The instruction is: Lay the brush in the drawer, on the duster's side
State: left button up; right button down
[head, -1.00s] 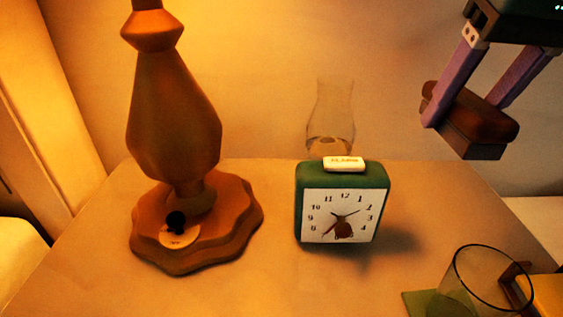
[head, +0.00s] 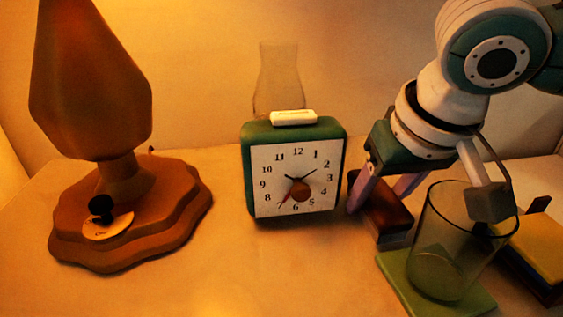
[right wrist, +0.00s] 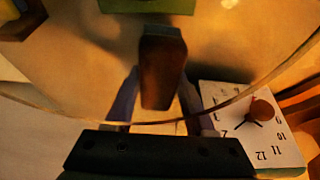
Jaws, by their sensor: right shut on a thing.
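My right gripper (head: 381,194) is shut on the brush (head: 386,218), a reddish-brown wooden block with a darker underside. It holds the brush low over the tabletop, between the clock and the glass; I cannot tell whether it touches the surface. In the right wrist view the brush (right wrist: 162,72) sits between the two purple fingers of the right gripper (right wrist: 157,98). The drawer and the duster are not in view. My left gripper is not in view.
A green alarm clock (head: 297,178) stands left of the brush. A clear glass (head: 445,245) stands on a green coaster (head: 400,285), close to my right wrist. Books (head: 540,245) lie at the right. A lamp (head: 125,220) and glass vase (head: 277,85) stand further left.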

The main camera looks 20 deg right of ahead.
jog(key=shift+f, duration=0.3)
jog(key=c, duration=0.6)
grip_release()
jog(key=shift+o, duration=0.4)
jog(key=shift+r, duration=0.15)
